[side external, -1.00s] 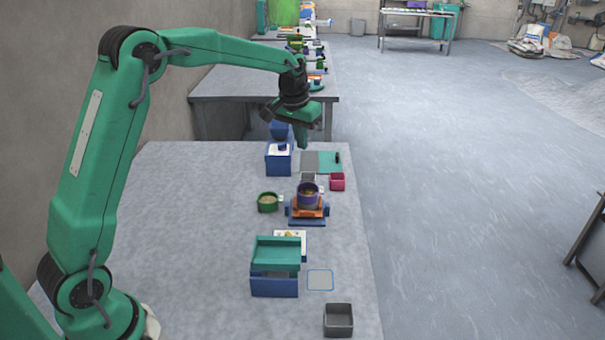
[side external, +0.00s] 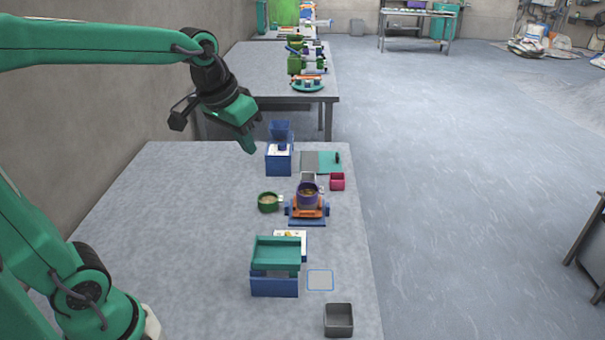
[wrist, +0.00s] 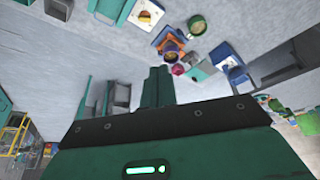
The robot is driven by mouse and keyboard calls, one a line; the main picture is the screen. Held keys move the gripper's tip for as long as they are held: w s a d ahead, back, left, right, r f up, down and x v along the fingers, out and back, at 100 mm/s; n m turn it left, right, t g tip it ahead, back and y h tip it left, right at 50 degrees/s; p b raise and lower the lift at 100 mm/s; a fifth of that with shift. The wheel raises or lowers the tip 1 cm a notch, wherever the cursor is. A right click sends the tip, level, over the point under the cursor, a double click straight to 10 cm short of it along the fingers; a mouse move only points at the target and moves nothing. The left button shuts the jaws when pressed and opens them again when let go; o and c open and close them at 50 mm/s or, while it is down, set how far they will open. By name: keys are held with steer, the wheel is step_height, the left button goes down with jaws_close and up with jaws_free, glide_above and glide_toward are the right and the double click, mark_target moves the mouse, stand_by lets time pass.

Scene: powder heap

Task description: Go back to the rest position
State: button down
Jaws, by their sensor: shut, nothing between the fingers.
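My gripper (side external: 251,150) is green with a dark wrist. In the side view it hangs in the air at the upper left of the near table (side external: 190,240), tilted downward, left of the blue hopper stand (side external: 279,160). Its fingers are shut with nothing between them. In the wrist view the closed green fingers (wrist: 158,83) point toward the table's objects, which are some way off. My gripper touches nothing.
The table's left part is clear.

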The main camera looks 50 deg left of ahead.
steer(key=s+d+f+m+t, duration=0.1)
steer(key=s+d+f, duration=0.1)
steer(key=s, duration=1)
steer(key=shift+s+f, duration=0.15)
steer(key=shift+f, duration=0.7)
